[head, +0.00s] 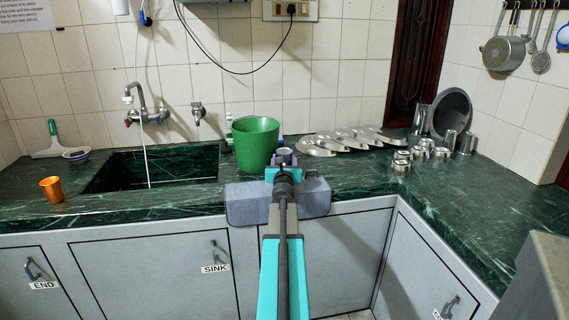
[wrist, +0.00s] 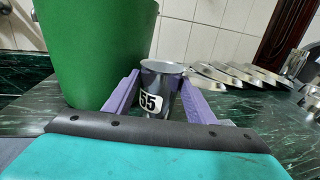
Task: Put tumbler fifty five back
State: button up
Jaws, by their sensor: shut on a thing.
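The steel tumbler (wrist: 163,78) carries a white label reading 55 and stands upright in the wrist view. My gripper (wrist: 160,93) is shut on it, with a purple finger on each side. In the head view the tumbler (head: 285,153) shows as a small grey rim at the end of my arm, just right of the green bucket. My gripper (head: 284,163) is over the counter's front part there. The tumbler's base is hidden, so I cannot tell whether it touches the counter.
The green bucket (head: 256,146) stands close on the left. Steel plates (head: 345,140) lie in a row behind right, with several small steel vessels (head: 402,160) further right. The sink (head: 150,170) with running water and an orange cup (head: 52,188) are left. The right counter (head: 470,190) has bare room.

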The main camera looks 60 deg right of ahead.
jog(key=shift+r, duration=0.1)
jog(key=shift+s+r+p, duration=0.2)
jog(key=shift+r+p, duration=0.15)
notch_tip(320, 180, up, 6)
jog(key=p, duration=0.6)
jog(key=s+a+b, duration=0.2)
jog(key=s+b, duration=0.1)
jog(key=s, duration=1.6)
jog(key=shift+s+b, duration=0.25)
jog(key=shift+b, duration=0.05)
jog(key=shift+r, duration=0.1)
